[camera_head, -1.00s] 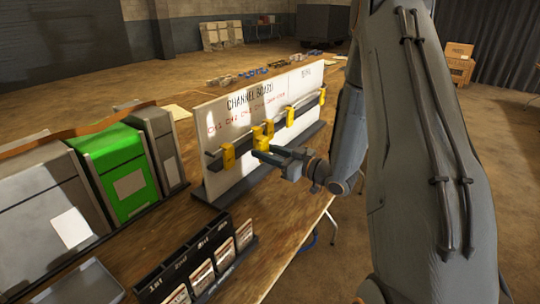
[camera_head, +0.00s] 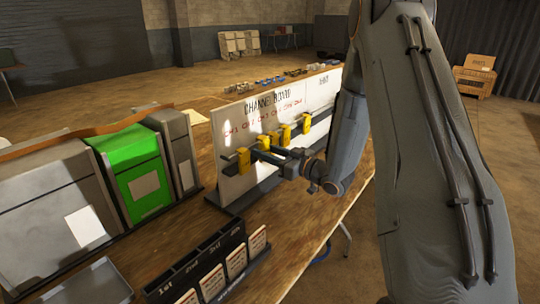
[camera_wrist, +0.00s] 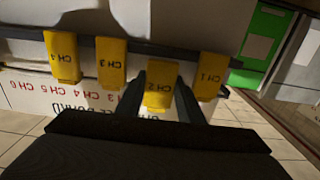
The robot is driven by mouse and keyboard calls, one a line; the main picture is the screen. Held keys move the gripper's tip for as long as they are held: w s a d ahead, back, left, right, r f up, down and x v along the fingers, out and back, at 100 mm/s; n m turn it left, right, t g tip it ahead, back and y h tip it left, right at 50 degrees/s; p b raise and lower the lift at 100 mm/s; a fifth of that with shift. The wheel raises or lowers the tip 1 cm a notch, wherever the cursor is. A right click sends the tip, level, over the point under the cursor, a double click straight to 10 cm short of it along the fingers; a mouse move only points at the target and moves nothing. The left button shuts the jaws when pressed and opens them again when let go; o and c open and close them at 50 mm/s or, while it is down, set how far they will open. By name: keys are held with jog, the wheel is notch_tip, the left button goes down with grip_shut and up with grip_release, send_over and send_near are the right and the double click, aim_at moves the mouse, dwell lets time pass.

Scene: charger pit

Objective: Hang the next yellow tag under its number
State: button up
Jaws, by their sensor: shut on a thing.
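The white channel board (camera_head: 229,139) stands on the bench, with red channel numbers above a dark rail (camera_wrist: 25,40). My gripper (camera_head: 262,155) is shut on the yellow CH 2 tag (camera_wrist: 160,90), which lies between its fingers in the wrist view, close to the rail. I cannot tell whether this tag bears on the rail. The CH 1 tag (camera_wrist: 210,75) is on the rail on one side of it. The CH 3 tag (camera_wrist: 111,65) and CH 4 tag (camera_wrist: 61,60) are on the other side. The wrist view shows the lettering upside down.
A black rack (camera_head: 205,262) with several cards stands at the front of the bench. Grey cases and a green case (camera_head: 136,170) stand left of the board. A grey tray (camera_head: 95,285) is at the lower left. My arm hides the board's right end.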

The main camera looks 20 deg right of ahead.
jog(key=shift+b+x, duration=0.35)
jog(key=shift+x, duration=0.7)
jog(key=shift+f, duration=0.65)
jog(key=shift+c, duration=0.4)
jog(key=o, duration=1.1)
jog(key=shift+s+d, duration=0.1)
